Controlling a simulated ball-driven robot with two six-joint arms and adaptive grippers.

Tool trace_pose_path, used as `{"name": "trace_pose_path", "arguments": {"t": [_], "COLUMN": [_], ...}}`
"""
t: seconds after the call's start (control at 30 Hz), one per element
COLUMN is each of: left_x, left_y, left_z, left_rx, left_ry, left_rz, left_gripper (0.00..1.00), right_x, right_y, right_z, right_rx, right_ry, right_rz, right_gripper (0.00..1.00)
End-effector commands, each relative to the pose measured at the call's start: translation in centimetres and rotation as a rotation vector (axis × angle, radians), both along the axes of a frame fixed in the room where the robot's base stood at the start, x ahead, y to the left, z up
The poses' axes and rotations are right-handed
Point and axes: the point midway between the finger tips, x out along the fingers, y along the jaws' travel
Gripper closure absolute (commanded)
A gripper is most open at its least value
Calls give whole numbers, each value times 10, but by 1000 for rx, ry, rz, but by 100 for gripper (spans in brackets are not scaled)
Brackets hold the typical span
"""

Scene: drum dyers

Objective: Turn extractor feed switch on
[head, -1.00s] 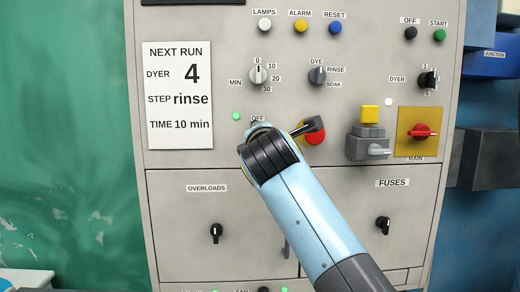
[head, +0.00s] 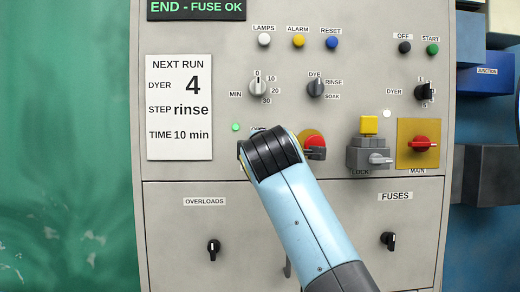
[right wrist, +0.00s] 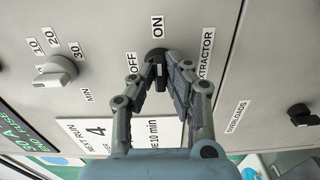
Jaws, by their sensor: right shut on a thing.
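The extractor switch (right wrist: 156,54) is a small black knob in the right wrist view. The label OFF is to its left, ON above it and EXTRACTOR to its right. My right gripper (right wrist: 164,78) is shut on this knob, with its fingers on both sides. I cannot tell for sure which label the knob points to. In the head view my right arm comes from below and its wrist covers the switch and most of its labels. My left gripper is not in view.
A red button (head: 311,138) sits just right of my wrist, with a dark part in front of it. Further right are a grey lock (head: 368,150) and the red main switch (head: 420,142). A green lamp (head: 235,127) is lit left of the wrist. The display (head: 196,8) reads "END - FUSE OK".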

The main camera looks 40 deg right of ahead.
Motion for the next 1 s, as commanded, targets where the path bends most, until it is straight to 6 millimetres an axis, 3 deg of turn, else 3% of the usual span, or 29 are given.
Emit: {"name": "trace_pose_path", "arguments": {"t": [0.27, 0.3, 0.43, 0.87, 1.0], "left_x": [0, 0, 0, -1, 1], "left_y": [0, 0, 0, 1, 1], "left_z": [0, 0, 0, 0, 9], "left_rx": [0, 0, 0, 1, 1], "left_ry": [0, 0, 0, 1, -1], "left_rz": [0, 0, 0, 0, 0], "left_gripper": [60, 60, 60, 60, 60], "right_x": [0, 0, 0, 0, 0], "right_y": [0, 0, 0, 0, 0], "right_z": [-1, -1, -1, 0, 2], "right_rx": [3, 3, 2, 0, -37], "right_ry": [2, 2, 1, 1, 25], "right_rz": [0, 0, 0, 0, 1], "right_gripper": [100, 82, 66, 65, 65]}}
